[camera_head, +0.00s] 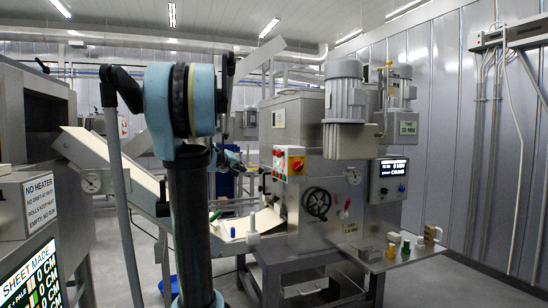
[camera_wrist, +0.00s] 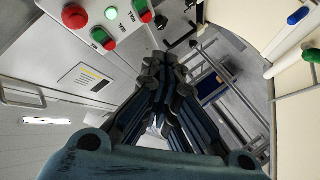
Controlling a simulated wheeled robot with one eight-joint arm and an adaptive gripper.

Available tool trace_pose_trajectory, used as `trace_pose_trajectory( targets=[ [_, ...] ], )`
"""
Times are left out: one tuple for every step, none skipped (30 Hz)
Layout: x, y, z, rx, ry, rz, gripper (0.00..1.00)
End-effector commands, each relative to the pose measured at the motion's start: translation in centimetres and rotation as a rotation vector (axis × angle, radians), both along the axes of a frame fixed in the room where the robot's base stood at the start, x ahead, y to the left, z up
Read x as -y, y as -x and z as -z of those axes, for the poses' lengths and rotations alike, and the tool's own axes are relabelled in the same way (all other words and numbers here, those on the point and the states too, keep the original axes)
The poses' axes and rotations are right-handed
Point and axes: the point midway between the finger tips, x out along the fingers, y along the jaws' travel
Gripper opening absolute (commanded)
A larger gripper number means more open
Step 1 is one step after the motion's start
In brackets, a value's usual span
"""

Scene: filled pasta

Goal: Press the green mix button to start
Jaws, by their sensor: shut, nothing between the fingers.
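The labels are too small to read, so I cannot tell which green control is the mix one. In the head view the panel (camera_head: 289,163) faces left of centre on the steel mixer, with a red knob (camera_head: 297,165) on yellow. My gripper (camera_wrist: 165,62) is shut and empty, below the panel in the wrist view, apart from the buttons. In the head view my gripper (camera_head: 242,168) is left of the panel.
A black handwheel (camera_head: 317,203) sits below the panel. A sloping conveyor (camera_head: 110,160) and a pale tray (camera_head: 240,225) with coloured-handled tools lie left of the mixer. A shelf (camera_head: 385,262) with small coloured pieces is at right. A sheet machine (camera_head: 30,200) stands at far left.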

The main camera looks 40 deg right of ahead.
Motion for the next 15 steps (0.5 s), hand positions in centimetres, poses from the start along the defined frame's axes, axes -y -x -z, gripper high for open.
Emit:
trace_pose_trajectory(
  targets=[
    [1.8, -1.4, -1.1, 0.01, 0.038, 0.0, 0.0],
    [2.7, -2.2, -1.7, 0.014, 0.061, -0.003, 0.0],
    [3.8, -3.2, -2.4, 0.021, 0.09, -0.008, 0.0],
    [4.6, -3.9, -2.9, 0.023, 0.111, -0.012, 0.0],
    [5.4, -4.5, -3.4, 0.027, 0.129, -0.015, 0.0],
    [6.3, -5.3, -3.9, 0.029, 0.152, -0.022, 0.0],
    [6.9, -5.8, -4.2, 0.03, 0.168, -0.025, 0.0],
    [7.4, -6.2, -4.5, 0.031, 0.182, -0.029, 0.0],
    [8.1, -6.8, -4.8, 0.032, 0.197, -0.033, 0.0],
    [8.4, -7.1, -5.0, 0.032, 0.207, -0.036, 0.0],
    [8.7, -7.4, -5.1, 0.032, 0.214, -0.04, 0.0],
    [9.0, -7.7, -5.3, 0.032, 0.224, -0.043, 0.0],
    [9.3, -7.8, -5.4, 0.033, 0.228, -0.044, 0.0],
    [9.4, -8.0, -5.4, 0.033, 0.231, -0.045, 0.0],
    [9.5, -8.0, -5.5, 0.032, 0.235, -0.046, 0.0]
  ],
)
